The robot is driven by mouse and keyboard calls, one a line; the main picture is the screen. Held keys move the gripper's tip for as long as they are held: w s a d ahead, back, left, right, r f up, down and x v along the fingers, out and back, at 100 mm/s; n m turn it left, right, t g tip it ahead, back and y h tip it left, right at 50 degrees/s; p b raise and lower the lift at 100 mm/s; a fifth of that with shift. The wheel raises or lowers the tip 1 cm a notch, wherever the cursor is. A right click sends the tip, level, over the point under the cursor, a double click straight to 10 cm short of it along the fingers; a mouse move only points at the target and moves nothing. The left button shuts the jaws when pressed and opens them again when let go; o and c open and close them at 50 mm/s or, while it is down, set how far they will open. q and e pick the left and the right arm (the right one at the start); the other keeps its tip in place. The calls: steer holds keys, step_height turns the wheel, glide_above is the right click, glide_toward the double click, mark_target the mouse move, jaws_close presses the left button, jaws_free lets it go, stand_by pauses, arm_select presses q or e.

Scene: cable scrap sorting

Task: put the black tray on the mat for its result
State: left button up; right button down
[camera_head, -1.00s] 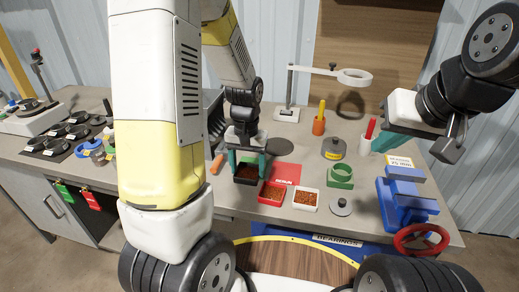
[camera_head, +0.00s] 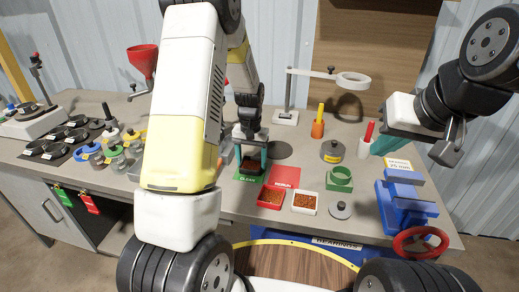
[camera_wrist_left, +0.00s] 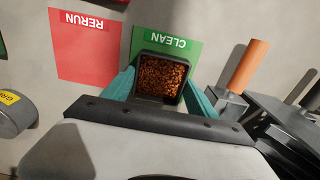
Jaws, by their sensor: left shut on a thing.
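A black tray (camera_wrist_left: 186,93) of copper-brown granules is held level between the teal fingers of my left gripper (camera_head: 252,153). My left gripper is shut on it. The tray also shows in the head view (camera_head: 250,168), over the back part of the green CLEAN mat (camera_head: 248,192). In the left wrist view the green mat (camera_wrist_left: 190,48) shows around the tray's far end. I cannot tell whether the tray touches the mat. The red RERUN mat (camera_wrist_left: 85,50) lies beside the green one. My right gripper (camera_head: 388,143) hangs at the right; its opening is unclear.
A red tray (camera_head: 271,197) and a white tray (camera_head: 305,203) of granules stand right of the green mat. An orange-handled tool (camera_wrist_left: 248,65) stands close to the left gripper. A blue vise (camera_head: 405,205) is at the right, a magnifier stand (camera_head: 287,117) behind.

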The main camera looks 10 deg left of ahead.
mark_target(251, 166)
arm_select(q)
steer(key=o, duration=1.5)
steer(key=shift+f, duration=0.1)
step_height(251, 166, up, 12)
steer(key=s+r+t+h, duration=0.2)
steer(key=s+r+t, duration=0.1)
steer(key=s+r, duration=0.85)
steer(key=s+d+r+t, duration=0.2)
steer(key=s+r+t, duration=0.1)
steer(key=s, duration=0.9)
steer(key=shift+s+r, duration=0.4)
steer(key=shift+d, duration=0.1)
